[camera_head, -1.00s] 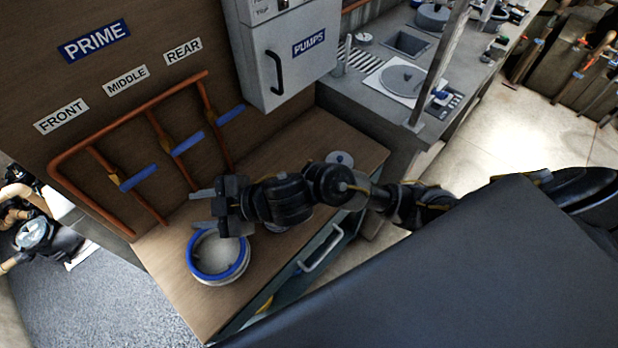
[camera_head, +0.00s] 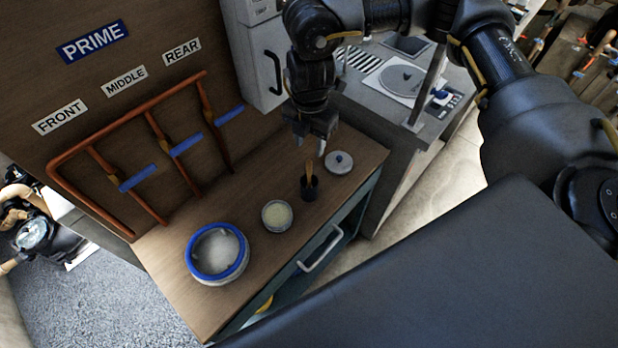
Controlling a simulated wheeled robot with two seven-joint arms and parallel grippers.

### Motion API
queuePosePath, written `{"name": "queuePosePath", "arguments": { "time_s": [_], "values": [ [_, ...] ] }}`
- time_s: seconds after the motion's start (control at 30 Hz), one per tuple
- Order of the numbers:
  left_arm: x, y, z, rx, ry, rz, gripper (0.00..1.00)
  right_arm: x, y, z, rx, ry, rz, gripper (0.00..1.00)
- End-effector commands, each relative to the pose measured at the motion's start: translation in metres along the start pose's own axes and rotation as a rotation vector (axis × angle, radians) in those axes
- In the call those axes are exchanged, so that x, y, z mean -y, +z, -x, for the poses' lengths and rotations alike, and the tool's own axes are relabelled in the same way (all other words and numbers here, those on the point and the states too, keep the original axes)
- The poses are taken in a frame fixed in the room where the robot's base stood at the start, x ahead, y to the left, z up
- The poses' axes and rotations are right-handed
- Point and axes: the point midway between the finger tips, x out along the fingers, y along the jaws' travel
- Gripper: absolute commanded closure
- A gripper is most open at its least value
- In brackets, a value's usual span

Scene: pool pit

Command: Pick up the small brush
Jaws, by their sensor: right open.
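The small brush (camera_head: 309,170) stands upright in a small dark cup (camera_head: 309,188) on the wooden counter, with its tan upper part showing above the rim. The brush's lower part is hidden in the cup. My right gripper (camera_head: 311,148) is open and points down just above the brush, with its fingertips close to the brush's top. I cannot tell whether they touch it. My left gripper is not in view.
On the counter (camera_head: 235,195) stand a round tub with a blue rim (camera_head: 218,252), an open jar with pale contents (camera_head: 277,215) and a round lid with a knob (camera_head: 339,162). Copper pipes with blue handles (camera_head: 138,178) run along the back panel.

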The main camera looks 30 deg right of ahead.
Motion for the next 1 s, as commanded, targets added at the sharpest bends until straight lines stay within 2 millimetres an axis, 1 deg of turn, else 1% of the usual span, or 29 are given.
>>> {"name": "queuePosePath", "arguments": {
  "time_s": [0.1,0.17,0.27,0.4,0.5,0.6,0.8,0.87,1.0],
  "values": [
    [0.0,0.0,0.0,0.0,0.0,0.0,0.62,0.002,0.004,0.002,0.008,-0.007,-0.008,0.58],
    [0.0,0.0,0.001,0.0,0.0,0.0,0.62,0.002,0.004,-0.001,0.007,-0.008,-0.008,0.58],
    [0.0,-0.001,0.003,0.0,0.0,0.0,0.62,0.002,0.003,-0.013,0.004,-0.009,-0.009,0.58],
    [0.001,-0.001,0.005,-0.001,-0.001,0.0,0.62,0.002,0.003,-0.036,0.004,-0.009,-0.009,0.58],
    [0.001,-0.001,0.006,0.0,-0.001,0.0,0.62,0.002,0.003,-0.048,0.004,-0.007,-0.007,0.58],
    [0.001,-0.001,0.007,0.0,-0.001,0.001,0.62,0.002,0.003,-0.054,0.005,-0.006,-0.007,0.58],
    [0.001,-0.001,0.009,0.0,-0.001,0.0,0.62,0.001,0.003,-0.058,0.005,-0.006,-0.007,0.58],
    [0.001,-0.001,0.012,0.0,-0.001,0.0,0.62,0.002,0.002,-0.064,0.003,-0.008,-0.007,0.58],
    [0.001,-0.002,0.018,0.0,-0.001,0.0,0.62,0.001,0.0,-0.083,0.003,-0.009,-0.009,0.58]
  ]
}}
